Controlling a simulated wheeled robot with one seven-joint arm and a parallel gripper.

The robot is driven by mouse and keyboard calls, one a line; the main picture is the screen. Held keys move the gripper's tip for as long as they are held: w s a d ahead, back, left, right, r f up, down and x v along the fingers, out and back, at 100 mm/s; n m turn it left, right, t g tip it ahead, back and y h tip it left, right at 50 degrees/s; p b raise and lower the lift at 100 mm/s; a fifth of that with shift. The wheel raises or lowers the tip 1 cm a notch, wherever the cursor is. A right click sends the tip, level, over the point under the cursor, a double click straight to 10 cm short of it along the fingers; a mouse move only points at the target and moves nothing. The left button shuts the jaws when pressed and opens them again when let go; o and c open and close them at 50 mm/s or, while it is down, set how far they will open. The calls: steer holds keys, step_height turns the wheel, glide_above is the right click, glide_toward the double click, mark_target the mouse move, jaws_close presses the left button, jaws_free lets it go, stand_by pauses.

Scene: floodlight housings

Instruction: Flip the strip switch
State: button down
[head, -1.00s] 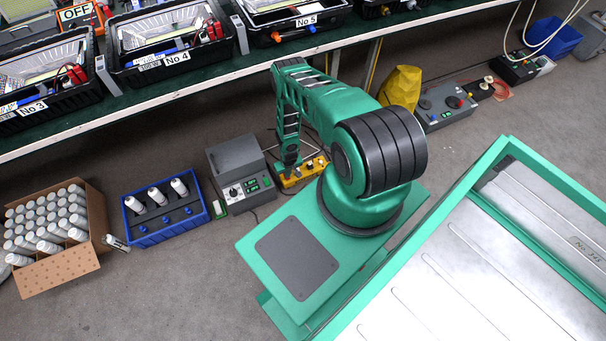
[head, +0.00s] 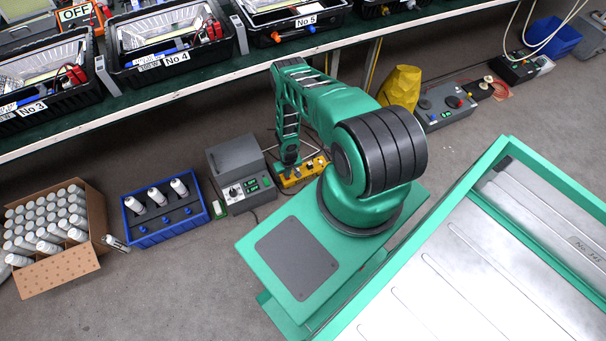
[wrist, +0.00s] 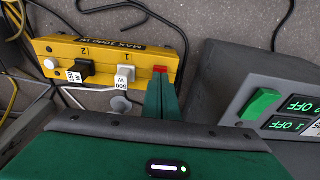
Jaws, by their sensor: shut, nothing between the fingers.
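The yellow power strip (wrist: 110,52) lies on the floor in the wrist view, marked MAX 1000 W, with sockets numbered 1 and 2. Its red switch (wrist: 160,69) is at the strip's right end. A black plug (wrist: 83,69) sits in socket 2 and a white plug (wrist: 126,70) in socket 1. My gripper (wrist: 162,84) is shut and empty, with its green fingertips right at the red switch; I cannot tell whether they touch it. In the head view the strip (head: 312,172) is partly hidden by my arm.
A grey control box (head: 240,173) stands left of the strip; in the wrist view its green rocker (wrist: 260,104) is beside displays reading 1 OFF and 2 OFF. A blue crate (head: 166,212) with white bottles stands further left. Cables cross the floor behind the strip.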

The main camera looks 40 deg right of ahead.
steer(key=shift+r, duration=0.1)
step_height(320, 180, up, 7)
stand_by(1.0)
stand_by(0.4)
